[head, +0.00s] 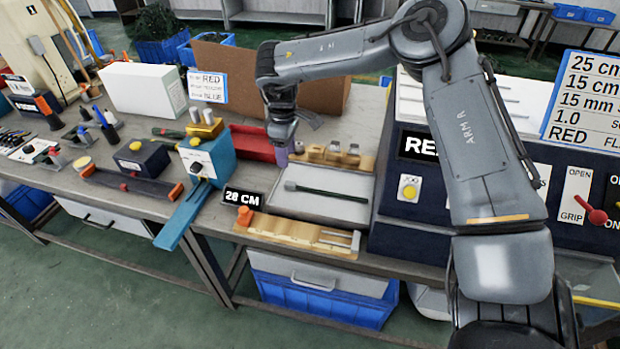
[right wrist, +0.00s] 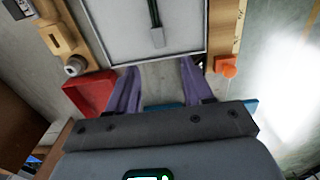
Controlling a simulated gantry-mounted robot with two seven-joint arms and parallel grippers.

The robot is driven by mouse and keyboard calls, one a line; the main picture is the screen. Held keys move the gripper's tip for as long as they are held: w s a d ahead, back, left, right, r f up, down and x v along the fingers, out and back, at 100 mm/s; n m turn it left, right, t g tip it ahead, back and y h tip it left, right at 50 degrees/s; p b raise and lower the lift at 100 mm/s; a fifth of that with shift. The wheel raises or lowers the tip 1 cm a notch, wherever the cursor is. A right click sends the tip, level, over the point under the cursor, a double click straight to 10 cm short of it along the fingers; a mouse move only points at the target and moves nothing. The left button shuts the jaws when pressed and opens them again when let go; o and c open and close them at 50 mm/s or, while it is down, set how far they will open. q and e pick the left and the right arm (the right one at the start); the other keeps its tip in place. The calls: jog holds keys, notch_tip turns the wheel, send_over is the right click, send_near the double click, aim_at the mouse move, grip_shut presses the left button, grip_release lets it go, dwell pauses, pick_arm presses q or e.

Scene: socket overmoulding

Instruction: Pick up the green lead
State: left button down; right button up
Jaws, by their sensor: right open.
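The green lead (head: 325,192) lies across a pale, shallow tray (head: 350,178) in the middle of the bench. In the right wrist view the lead (right wrist: 154,14) ends in a grey tip and lies beyond my fingers. My right gripper (head: 282,157) is just left of the tray's back corner in the head view, apart from the lead. In the right wrist view its two purple fingers (right wrist: 158,88) are spread with nothing between them. My left gripper is not in view.
A wooden fixture (head: 285,229) with an orange knob is in front of the tray. A wooden block with metal parts (head: 318,154) is behind it. A red bin (head: 252,145) and a blue device (head: 217,158) stand left. A dark control panel (head: 400,195) is right.

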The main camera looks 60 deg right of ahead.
jog(key=b, duration=0.1)
send_over(292, 183)
jog(key=a, duration=0.1)
notch_tip(292, 183, down, 5)
jog(key=shift+w+r, duration=0.1)
jog(key=shift+f, duration=0.45)
jog(key=f+b, duration=0.1)
jog(key=f, duration=0.1)
jog(key=d+f+b, duration=0.1)
jog(key=f, duration=0.1)
jog(key=shift+f, duration=0.55)
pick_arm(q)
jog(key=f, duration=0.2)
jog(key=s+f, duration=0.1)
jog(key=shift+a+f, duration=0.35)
pick_arm(e)
jog(key=shift+a, duration=0.1)
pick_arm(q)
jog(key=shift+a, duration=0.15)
pick_arm(e)
grip_shut()
